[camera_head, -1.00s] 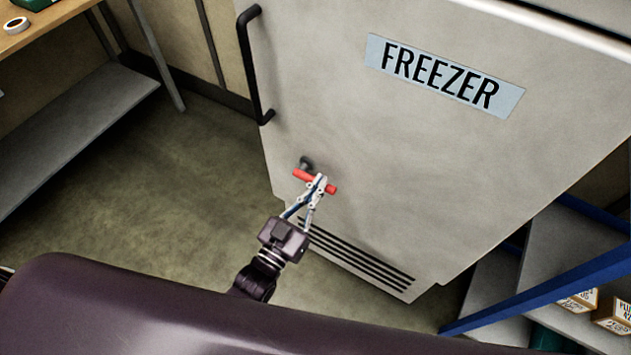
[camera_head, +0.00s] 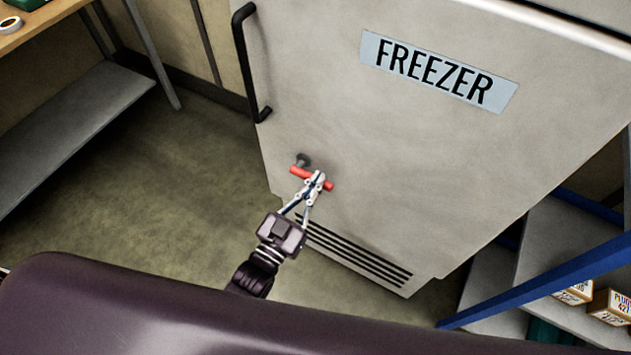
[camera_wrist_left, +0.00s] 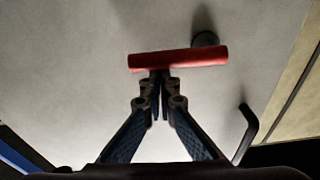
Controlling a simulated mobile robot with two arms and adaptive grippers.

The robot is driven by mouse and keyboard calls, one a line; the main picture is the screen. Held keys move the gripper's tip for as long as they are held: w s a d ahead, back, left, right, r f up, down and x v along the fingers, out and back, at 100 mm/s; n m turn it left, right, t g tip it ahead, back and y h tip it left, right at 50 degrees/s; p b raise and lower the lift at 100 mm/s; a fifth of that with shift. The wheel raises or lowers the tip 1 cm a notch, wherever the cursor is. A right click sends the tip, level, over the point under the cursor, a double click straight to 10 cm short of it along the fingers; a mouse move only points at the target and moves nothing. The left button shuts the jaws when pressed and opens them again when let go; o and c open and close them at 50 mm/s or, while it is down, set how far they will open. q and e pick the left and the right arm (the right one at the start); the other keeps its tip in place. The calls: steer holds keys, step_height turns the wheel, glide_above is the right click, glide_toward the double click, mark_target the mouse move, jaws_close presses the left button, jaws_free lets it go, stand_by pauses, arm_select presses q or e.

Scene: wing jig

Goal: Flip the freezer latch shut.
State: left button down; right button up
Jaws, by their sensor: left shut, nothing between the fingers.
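The freezer (camera_head: 330,110) is a large pale grey cabinet with a FREEZER label on its door. Its latch (camera_head: 300,172) is a red bar with a dark round pivot, low on the door near the left edge. In the left wrist view the red latch bar (camera_wrist_left: 180,60) lies nearly level, its dark pivot behind its right end. My left gripper (camera_head: 317,177) is shut and empty, its fingertips at the bar. The left wrist view shows the closed fingertips (camera_wrist_left: 160,78) just under the bar's middle; I cannot tell whether they touch it. My right gripper is not in view.
A black door handle (camera_head: 245,65) stands out above and left of the latch. A shelf unit with blue posts (camera_head: 545,285) and boxes (camera_head: 607,307) is at lower right. A workbench (camera_head: 45,25) is at upper left. Floor (camera_head: 150,190) left of the freezer is clear.

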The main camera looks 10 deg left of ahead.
arm_select(q)
steer(key=r+p, duration=0.1)
steer(key=r, duration=0.1)
steer(key=r+p, duration=0.1)
steer(key=shift+w+r, duration=0.35)
steer(key=shift+w, duration=0.05)
steer(key=b+v, duration=0.2)
steer(key=v, duration=0.8)
steer(key=shift+s, duration=0.15)
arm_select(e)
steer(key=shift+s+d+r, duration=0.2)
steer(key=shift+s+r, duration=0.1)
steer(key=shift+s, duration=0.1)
arm_select(q)
steer(key=shift+d, duration=0.1)
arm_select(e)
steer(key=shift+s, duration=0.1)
